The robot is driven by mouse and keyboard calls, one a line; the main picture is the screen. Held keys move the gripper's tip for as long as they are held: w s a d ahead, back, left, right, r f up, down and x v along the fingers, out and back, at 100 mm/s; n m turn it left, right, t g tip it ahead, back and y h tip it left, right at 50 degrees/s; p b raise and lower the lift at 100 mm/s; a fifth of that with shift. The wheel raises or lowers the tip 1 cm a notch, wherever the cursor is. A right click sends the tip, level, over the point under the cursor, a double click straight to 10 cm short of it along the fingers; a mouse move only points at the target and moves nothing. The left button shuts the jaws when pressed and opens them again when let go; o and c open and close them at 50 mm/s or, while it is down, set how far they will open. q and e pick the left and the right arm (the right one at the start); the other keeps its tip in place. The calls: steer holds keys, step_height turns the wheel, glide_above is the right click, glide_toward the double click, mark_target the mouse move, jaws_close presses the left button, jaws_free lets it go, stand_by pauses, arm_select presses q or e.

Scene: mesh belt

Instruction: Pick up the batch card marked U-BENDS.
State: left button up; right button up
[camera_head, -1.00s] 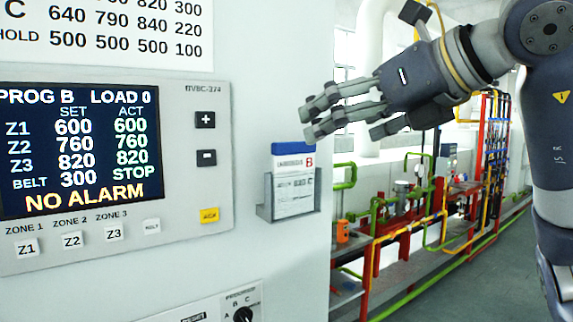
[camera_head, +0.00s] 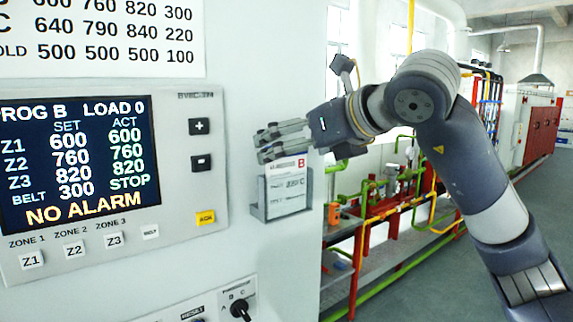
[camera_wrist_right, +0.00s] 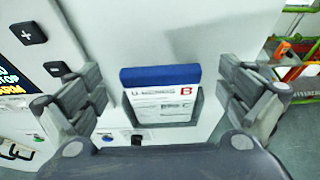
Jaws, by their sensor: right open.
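The batch card (camera_head: 288,187) stands upright in a grey holder (camera_head: 259,213) on the white cabinet wall, right of the control panel. In the wrist view the card (camera_wrist_right: 160,103) has a blue top strip and lettering that looks like U-BENDS, with a red B. My right gripper (camera_head: 277,143) is open and empty at the card's upper edge, hiding the blue strip in the head view. In the wrist view my right gripper (camera_wrist_right: 159,85) has a finger on each side of the card, both apart from it. My left gripper is out of view.
The control panel (camera_head: 173,180) with screen and buttons is close to the left of the card. A rotary knob (camera_head: 240,309) sits below. Red frames and green and yellow pipes (camera_head: 400,205) stand behind, right of the cabinet edge.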

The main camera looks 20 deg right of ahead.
steer(key=c, duration=1.2)
steer(key=shift+c, duration=0.2)
steer(key=shift+r, duration=0.1)
